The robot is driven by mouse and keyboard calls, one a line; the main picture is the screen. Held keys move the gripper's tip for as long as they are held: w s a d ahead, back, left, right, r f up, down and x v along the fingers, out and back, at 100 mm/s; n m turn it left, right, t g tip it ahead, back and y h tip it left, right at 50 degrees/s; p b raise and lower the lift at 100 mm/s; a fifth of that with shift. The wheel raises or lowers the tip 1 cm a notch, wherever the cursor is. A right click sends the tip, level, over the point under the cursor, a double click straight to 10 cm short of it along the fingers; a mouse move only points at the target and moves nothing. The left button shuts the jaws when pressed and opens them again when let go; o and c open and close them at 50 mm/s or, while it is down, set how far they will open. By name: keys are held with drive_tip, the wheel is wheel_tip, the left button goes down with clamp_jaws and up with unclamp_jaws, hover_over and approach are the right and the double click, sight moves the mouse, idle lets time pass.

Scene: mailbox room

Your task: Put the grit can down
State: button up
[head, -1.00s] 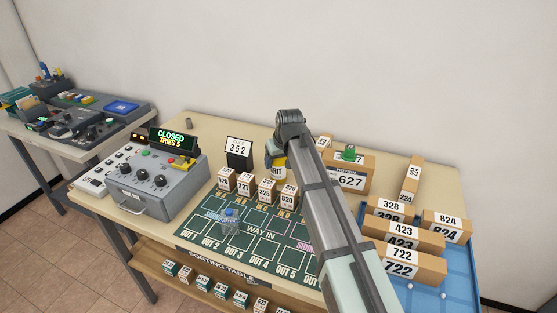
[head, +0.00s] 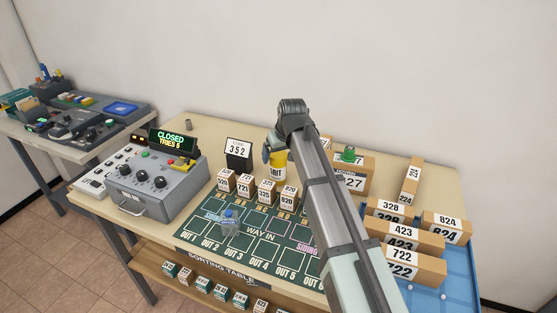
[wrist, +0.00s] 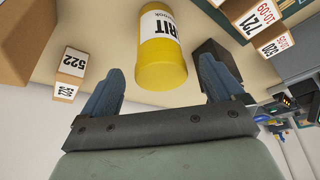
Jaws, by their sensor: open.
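The grit can (head: 279,167) is yellow with a white label and stands on the table behind the row of small numbered boxes. In the wrist view the grit can (wrist: 161,58) lies ahead of the fingers, in the gap between their lines, with clear space on both sides. My gripper (wrist: 163,84) is open and empty, its two blue-grey fingers apart. In the head view my gripper (head: 268,152) is just behind and left of the can, partly hidden by my arm.
A code stand (head: 238,154) reading 352 is left of the can. Small numbered boxes (head: 246,185) stand in front of it. A large carton (head: 352,181) is to the right. A grey control box (head: 157,180) stands at the left, and a blue tray (head: 461,272) with cartons at the right.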

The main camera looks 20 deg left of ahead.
drive_tip(key=v, duration=0.7)
drive_tip(key=shift+r, duration=0.25)
drive_tip(key=shift+s, duration=0.1)
